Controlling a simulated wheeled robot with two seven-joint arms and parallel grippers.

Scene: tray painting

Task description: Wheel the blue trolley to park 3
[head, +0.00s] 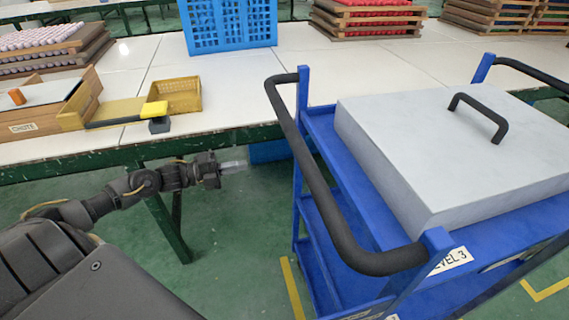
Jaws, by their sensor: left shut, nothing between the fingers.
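The blue trolley (318,120) stands on the green floor at the right, with its black push handle (316,190) facing me. A grey box-like lid with a black grip (400,140) lies on its top level. A label reading "LEVEL 3" is on its near side. My left gripper (235,167) is shut and empty, left of the trolley handle and apart from it, in front of the table edge. My right gripper is not in view. No park 3 sign shows in this view.
A long white-topped table (225,88) runs across behind. It carries a blue crate (230,28), a yellow basket (178,95), a wooden chute box (50,112) and stacked trays (365,18). Yellow floor lines (292,288) lie near the trolley. Green floor is open between my arm and the trolley.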

